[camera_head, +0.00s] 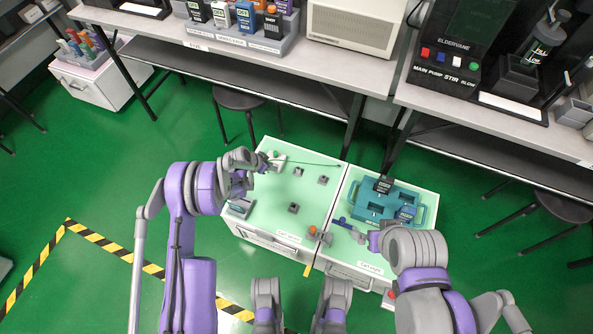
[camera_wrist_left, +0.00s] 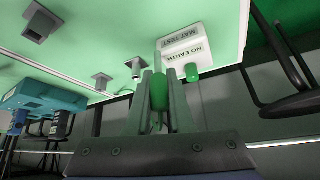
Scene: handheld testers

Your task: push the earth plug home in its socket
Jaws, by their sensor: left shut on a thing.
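My left gripper (camera_head: 262,162) is at the far left part of the left cart's green top, beside a small white tester box (camera_head: 280,161). In the left wrist view my left gripper (camera_wrist_left: 158,95) is shut on the green earth plug (camera_wrist_left: 159,91). A thin pale pin stands out beyond the plug, near the edge of the white tester box (camera_wrist_left: 184,44) labelled "NO EARTH" and "MAT TEST". I cannot tell whether the pin touches or enters a socket.
Small grey blocks (camera_head: 323,180) stand on the left cart's green top (camera_head: 265,208). A dark cord runs across its far side. A teal tray (camera_head: 372,195) with handles lies on the right cart. Benches with shelves and stools (camera_head: 238,98) stand behind the carts.

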